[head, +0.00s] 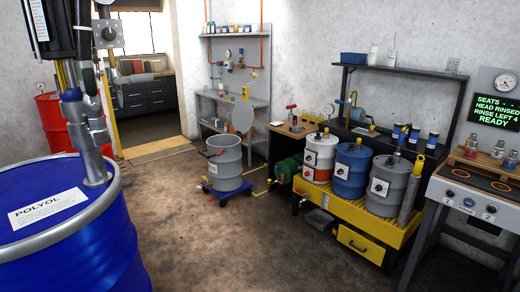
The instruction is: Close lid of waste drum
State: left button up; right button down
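An open grey drum (225,170), which looks like the waste drum, stands on a blue wheeled dolly (228,194) in the middle distance, left of the yellow spill pallet. Its top is open and its grey inside shows. A grey rounded plate (241,118) stands up behind the drum's right rim and looks like its raised lid. The exact hinge is too small to tell. Neither of my grippers is in view.
A big blue POLYOL drum (110,255) with a pump stands close at the left, a red drum (52,120) behind it. A yellow pallet (375,225) bears several drums at right, beside a bench (470,200). The brown floor (215,245) between is clear.

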aim_at(243, 114)
jog(key=i, duration=2.55)
